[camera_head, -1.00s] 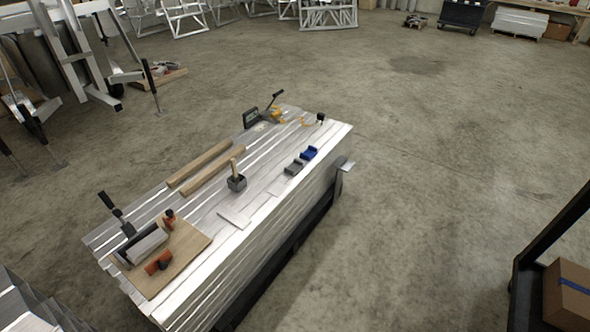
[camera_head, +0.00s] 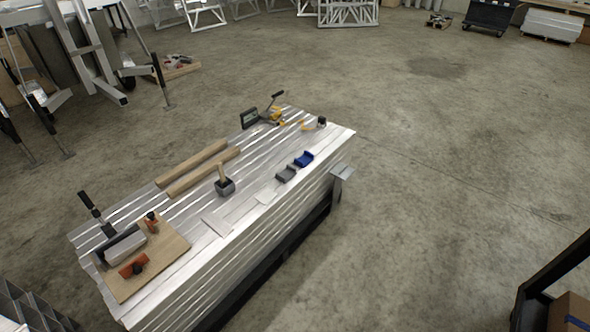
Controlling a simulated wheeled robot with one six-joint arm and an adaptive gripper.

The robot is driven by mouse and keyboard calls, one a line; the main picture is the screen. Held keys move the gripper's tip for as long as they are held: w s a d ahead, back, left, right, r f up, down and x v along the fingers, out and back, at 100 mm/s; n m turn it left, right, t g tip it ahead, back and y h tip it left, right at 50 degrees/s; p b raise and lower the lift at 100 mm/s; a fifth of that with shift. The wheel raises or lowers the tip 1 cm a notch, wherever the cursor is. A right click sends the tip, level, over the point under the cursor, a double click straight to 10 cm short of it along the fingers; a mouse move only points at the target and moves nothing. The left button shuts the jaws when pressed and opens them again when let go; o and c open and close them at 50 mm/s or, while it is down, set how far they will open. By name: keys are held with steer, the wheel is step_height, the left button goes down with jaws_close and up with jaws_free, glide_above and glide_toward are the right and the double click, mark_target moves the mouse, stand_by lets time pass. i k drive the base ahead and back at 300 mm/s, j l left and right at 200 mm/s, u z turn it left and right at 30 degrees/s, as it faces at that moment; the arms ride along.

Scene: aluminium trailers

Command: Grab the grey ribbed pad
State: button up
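A small dark grey piece (camera_head: 286,174), which looks like the grey ribbed pad, lies on top of the stack of aluminium profiles (camera_head: 190,231), near its right edge. Its ribs are too small to make out. A similar blue piece (camera_head: 304,159) lies just beyond it, and a thin pale plate (camera_head: 266,195) lies just on its near side. Nothing covers the grey piece. My gripper is not in view.
A mallet (camera_head: 225,186), wooden bars (camera_head: 200,171) and a wooden board (camera_head: 168,262) with tools share the stack. A grey bracket-like part (camera_head: 342,172) juts from its right side. A cardboard box (camera_head: 571,312) sits at lower right. Concrete floor right of the stack is clear.

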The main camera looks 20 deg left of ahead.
mark_target(286, 173)
steer(key=i, duration=3.5)
steer(key=i+u, duration=0.15)
steer(key=u, duration=0.35)
steer(key=i+l+u, duration=0.1)
steer(key=u, duration=0.4)
steer(key=i+l+u, duration=0.15)
steer(key=u, duration=1.85)
